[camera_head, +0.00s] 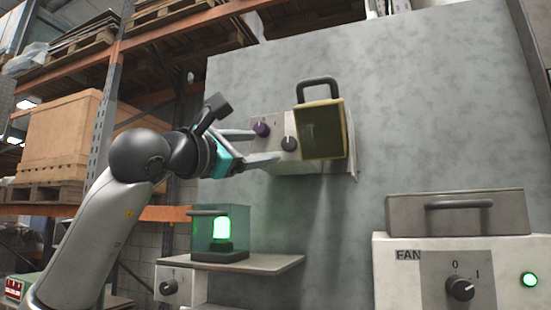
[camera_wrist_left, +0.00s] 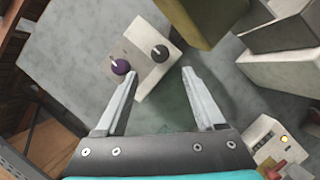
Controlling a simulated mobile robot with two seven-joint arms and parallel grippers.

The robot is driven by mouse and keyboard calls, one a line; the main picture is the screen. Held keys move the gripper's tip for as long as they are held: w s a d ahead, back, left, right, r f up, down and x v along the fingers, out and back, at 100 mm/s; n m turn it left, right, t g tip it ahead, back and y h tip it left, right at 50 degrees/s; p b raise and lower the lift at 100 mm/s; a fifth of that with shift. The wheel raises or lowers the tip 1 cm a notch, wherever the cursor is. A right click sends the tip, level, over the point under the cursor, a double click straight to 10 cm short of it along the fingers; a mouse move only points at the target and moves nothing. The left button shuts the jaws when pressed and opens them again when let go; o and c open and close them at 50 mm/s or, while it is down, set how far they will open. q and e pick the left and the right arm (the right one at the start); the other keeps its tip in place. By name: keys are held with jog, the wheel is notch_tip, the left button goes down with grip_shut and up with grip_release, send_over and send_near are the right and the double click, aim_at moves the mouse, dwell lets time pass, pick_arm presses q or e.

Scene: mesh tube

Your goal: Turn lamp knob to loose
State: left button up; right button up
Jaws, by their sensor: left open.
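A pale control box (camera_head: 305,164) on the grey wall panel carries a purple knob (camera_head: 262,129) and a black knob (camera_head: 289,143). In the wrist view the purple knob (camera_wrist_left: 120,66) is just outside the left finger, and the black knob (camera_wrist_left: 160,52) lies beyond the gap between the fingertips. My left gripper (camera_head: 266,146) is open and empty, in front of this box. A lit green lamp (camera_head: 221,228) stands in a clear case on a shelf, with a black knob (camera_head: 168,288) on a white box below. I cannot tell which knob is the lamp's. My right gripper is out of view.
A yellow-framed cover (camera_head: 346,130) with a dark handle juts from the control box, right of the black knob. A white FAN box (camera_head: 415,285) with a knob and green light is at lower right, under a grey handled case (camera_head: 410,215). Racking stands left.

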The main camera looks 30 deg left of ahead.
pick_arm(q)
jog(key=b+v, duration=0.1)
jog(key=v, duration=0.5)
dwell(0.4)
